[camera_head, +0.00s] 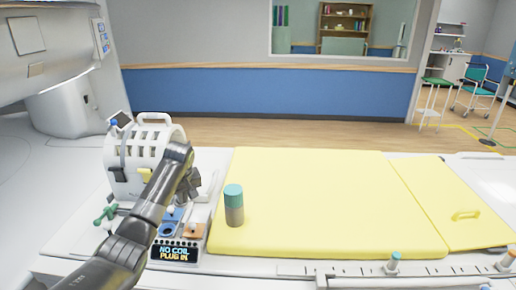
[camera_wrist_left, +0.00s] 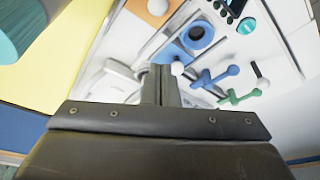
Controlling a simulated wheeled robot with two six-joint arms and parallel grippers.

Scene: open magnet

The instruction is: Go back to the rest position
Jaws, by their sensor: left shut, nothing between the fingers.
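My left gripper (camera_head: 190,188) is shut and empty above the panel between the white head coil (camera_head: 128,165) and the yellow pad. In the left wrist view its closed fingers (camera_wrist_left: 160,85) point at the white panel and touch no object that I can make out. The coil has slots, a top handle and a yellow patch on its front. My right gripper is not in view.
A grey cylinder with a teal top (camera_head: 234,206) stands on the yellow pad (camera_head: 320,190), right of my left gripper. Blue (camera_wrist_left: 215,76) and green (camera_wrist_left: 240,97) knobbed handles lie near the fingers. The pad's middle is clear.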

